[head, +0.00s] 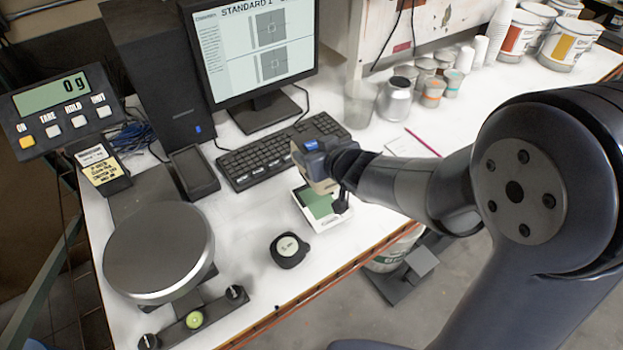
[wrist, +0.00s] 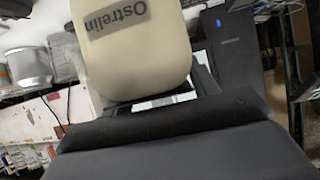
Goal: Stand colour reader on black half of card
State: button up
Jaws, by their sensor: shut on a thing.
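The colour reader (head: 309,160) is a small device with a blue-grey top and a beige body. My gripper (head: 326,170) is shut on it and holds it over the card, beside the keyboard. In the wrist view the reader's beige body (wrist: 140,60) with dark lettering fills the upper middle, in front of my dark gripper. A gap under the reader cannot be judged.
A black round object (head: 290,250) lies in front of the card. A scale with a round pan (head: 158,252) stands at left. The keyboard (head: 284,150) and monitor (head: 255,45) are behind. Cups and a metal can (head: 395,101) stand at the back right. The bench edge is near.

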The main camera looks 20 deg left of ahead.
aim_at(332, 183)
jog(key=shift+f+b, duration=0.6)
jog(key=shift+f, duration=2.75)
jog(key=shift+f, duration=0.15)
jog(key=o, duration=1.5)
jog(key=shift+f, duration=0.1)
jog(key=shift+c, duration=0.2)
jog(key=shift+r, duration=0.25)
jog(key=p+v, duration=0.1)
jog(key=v, duration=1.1)
jog(key=shift+d+f, duration=0.1)
